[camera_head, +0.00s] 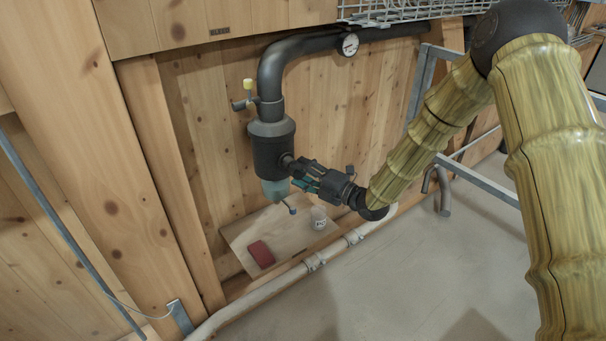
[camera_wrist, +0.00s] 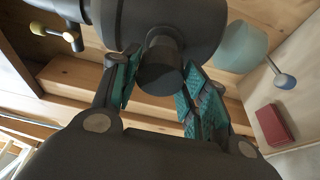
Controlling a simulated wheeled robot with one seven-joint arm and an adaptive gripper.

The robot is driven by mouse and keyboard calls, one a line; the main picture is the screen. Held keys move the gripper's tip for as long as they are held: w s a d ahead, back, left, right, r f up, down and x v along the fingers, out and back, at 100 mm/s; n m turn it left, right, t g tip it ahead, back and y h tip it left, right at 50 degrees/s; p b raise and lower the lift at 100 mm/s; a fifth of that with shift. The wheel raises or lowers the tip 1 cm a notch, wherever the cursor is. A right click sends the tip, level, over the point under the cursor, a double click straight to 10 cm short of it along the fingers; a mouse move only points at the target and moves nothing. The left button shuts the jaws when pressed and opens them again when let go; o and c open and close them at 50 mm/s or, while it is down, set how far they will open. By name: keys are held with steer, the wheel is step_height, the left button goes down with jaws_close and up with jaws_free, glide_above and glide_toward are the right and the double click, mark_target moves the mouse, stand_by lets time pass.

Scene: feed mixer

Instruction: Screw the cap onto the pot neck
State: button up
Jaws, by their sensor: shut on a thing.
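The dark grey pot (camera_head: 272,150) hangs upright below a black pipe, with a pale green bowl (camera_head: 275,188) at its bottom. Its short side neck points right, toward my gripper (camera_head: 302,174). In the wrist view, my gripper (camera_wrist: 160,68) has its teal-padded fingers on either side of the dark round cap (camera_wrist: 160,76) and is shut on it. The cap is in line with the neck and up against the pot's side (camera_wrist: 185,20). The cap hides the neck's end and any thread, so I cannot tell how far it is screwed on.
A lever with a blue-grey knob (camera_head: 292,211) sticks out under the bowl. A red block (camera_head: 262,253) and a small white jar (camera_head: 319,222) stand on a wooden board below. A yellow-knobbed valve (camera_head: 248,86) and a gauge (camera_head: 349,44) are above. A pale pipe runs along the floor.

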steer(key=shift+w+a+b, duration=0.4)
steer(key=shift+w+a, duration=0.1)
steer(key=shift+w, duration=0.2)
steer(key=shift+w+a+b, duration=0.35)
steer(key=shift+w+a, duration=0.1)
steer(key=shift+w, duration=0.2)
stand_by(0.6)
steer(key=o, duration=1)
steer(key=v, duration=1.2)
